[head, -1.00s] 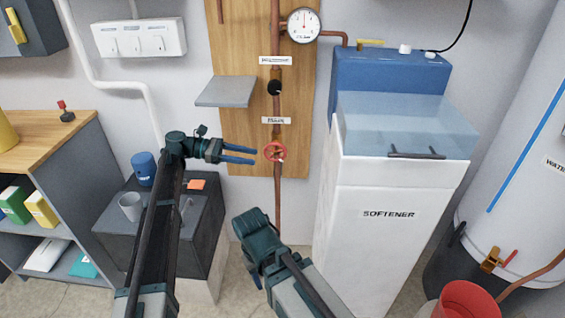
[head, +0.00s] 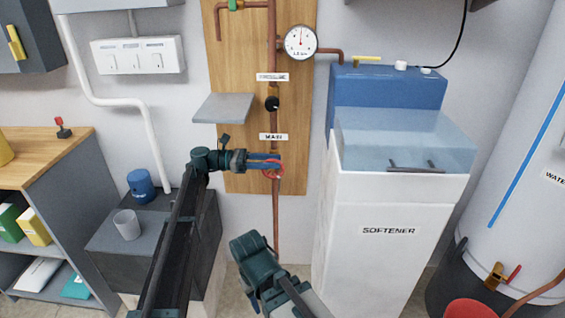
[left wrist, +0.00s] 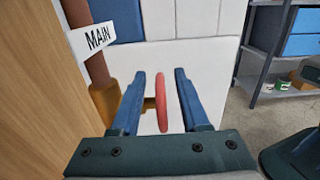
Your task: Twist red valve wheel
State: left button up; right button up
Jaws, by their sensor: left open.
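The red valve wheel (head: 272,169) is on the copper pipe (head: 276,215), below the "MAIN" label (head: 273,137). My left gripper (head: 277,162) reaches the wheel from the left, with its blue fingers over it. In the left wrist view the red wheel (left wrist: 161,101) shows edge-on between the two open fingers (left wrist: 160,90), with gaps on both sides. The fingers hide part of the wheel in the head view. My right arm is low in the middle; I cannot make out its gripper's fingers.
A grey shelf (head: 224,107) juts out above my left gripper. The white softener cabinet (head: 385,240) stands close on the right. A black box with a mug (head: 127,224) and a blue canister (head: 141,185) is at left.

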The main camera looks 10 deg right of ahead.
aim_at(281, 162)
pick_arm(q)
jog(key=shift+x, duration=1.8)
grip_shut()
